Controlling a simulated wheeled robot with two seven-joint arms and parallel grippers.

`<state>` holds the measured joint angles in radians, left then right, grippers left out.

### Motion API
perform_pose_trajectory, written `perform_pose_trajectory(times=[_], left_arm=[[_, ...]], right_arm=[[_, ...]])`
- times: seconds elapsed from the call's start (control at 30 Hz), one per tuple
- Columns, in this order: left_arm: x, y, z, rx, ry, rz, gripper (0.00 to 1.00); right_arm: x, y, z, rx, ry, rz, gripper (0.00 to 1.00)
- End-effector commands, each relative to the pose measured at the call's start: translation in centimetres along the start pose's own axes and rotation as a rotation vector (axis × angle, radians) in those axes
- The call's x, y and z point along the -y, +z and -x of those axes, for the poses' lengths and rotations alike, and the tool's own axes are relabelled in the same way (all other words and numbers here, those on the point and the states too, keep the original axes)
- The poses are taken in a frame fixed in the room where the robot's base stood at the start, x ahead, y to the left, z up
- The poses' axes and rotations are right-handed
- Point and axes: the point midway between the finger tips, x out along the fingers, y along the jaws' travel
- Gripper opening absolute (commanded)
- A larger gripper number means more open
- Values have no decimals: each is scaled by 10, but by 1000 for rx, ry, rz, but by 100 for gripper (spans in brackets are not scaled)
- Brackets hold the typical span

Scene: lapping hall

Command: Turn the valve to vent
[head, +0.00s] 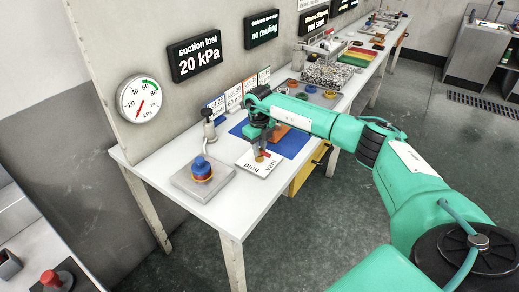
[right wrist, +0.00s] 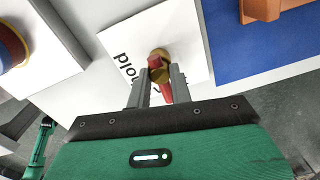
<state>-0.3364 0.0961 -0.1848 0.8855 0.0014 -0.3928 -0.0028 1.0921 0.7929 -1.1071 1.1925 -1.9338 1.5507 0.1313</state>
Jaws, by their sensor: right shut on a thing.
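The valve (right wrist: 158,53) is a brass round body with a red lever (right wrist: 167,93), on a white plate (right wrist: 187,22). In the head view the plate (head: 246,161) shows the words "hold" and "vent", with the valve (head: 261,157) partly hidden under my gripper. My right gripper (right wrist: 160,78) is shut on the valve, its fingers on either side of the red part. The lever's end points toward my gripper's palm in the right wrist view. Lettering beside the valve is partly covered by the fingers. My left gripper is in neither view.
A blue and orange piece (head: 202,168) stands on a grey block (head: 186,184) left of the plate. A blue mat (head: 290,143) lies to the right. A dial gauge (head: 139,99) and a display (head: 195,56) reading "suction lost 20 kPa" hang on the back panel.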

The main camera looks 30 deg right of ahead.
Motion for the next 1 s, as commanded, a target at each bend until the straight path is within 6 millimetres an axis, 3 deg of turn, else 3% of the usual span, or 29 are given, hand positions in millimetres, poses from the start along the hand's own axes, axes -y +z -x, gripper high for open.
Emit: perform_pose_trajectory(times=[0.67,0.7,0.77,1.0], left_arm=[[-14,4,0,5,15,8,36],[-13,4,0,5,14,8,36],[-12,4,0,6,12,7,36],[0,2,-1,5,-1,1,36]], right_arm=[[1,1,2,5,-2,55,0],[1,1,2,5,-1,55,29],[1,1,2,5,-1,55,41],[0,0,1,3,-1,55,43]])
